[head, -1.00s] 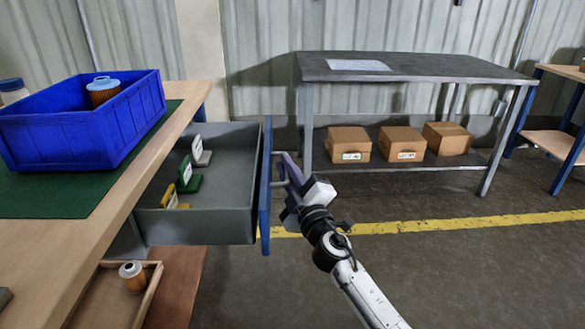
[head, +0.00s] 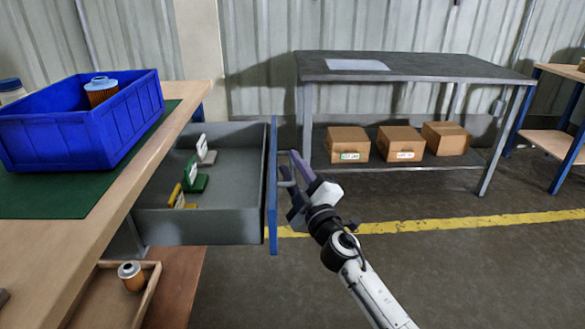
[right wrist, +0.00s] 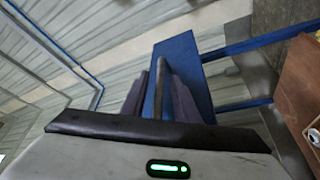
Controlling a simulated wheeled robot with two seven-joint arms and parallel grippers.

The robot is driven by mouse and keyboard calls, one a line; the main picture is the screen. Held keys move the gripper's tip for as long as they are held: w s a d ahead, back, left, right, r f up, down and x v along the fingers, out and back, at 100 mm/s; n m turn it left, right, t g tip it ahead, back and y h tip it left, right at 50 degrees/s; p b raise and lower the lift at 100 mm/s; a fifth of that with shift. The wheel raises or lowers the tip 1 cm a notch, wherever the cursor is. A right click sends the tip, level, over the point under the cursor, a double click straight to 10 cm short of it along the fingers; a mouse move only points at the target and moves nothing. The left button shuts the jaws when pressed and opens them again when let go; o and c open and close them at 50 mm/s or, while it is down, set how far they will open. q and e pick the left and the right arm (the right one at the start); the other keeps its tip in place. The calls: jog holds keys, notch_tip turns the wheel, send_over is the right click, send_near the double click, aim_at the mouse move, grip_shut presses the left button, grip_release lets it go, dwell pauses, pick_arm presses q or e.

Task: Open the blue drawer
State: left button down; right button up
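The blue drawer front (head: 272,190) stands well out from the workbench, with the grey drawer box (head: 200,226) open behind it. Its handle (head: 284,174) is a short bar on the outer face. My right gripper (head: 292,184) is at the handle, with its two purple fingers spread. In the right wrist view the handle (right wrist: 159,88) lies between the fingers, with gaps showing beside it, and the blue front (right wrist: 182,58) is just beyond. My left gripper is not in view.
White, green (head: 196,180) and yellow pieces stand in the drawer. A blue bin (head: 80,130) with a filter cartridge (head: 101,91) sits on the workbench. A tray (head: 148,290) with another cartridge lies below. A grey table (head: 420,68) with boxes stands behind; floor to the right is clear.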

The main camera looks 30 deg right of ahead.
jog(key=shift+s, duration=0.1)
jog(key=v, duration=1)
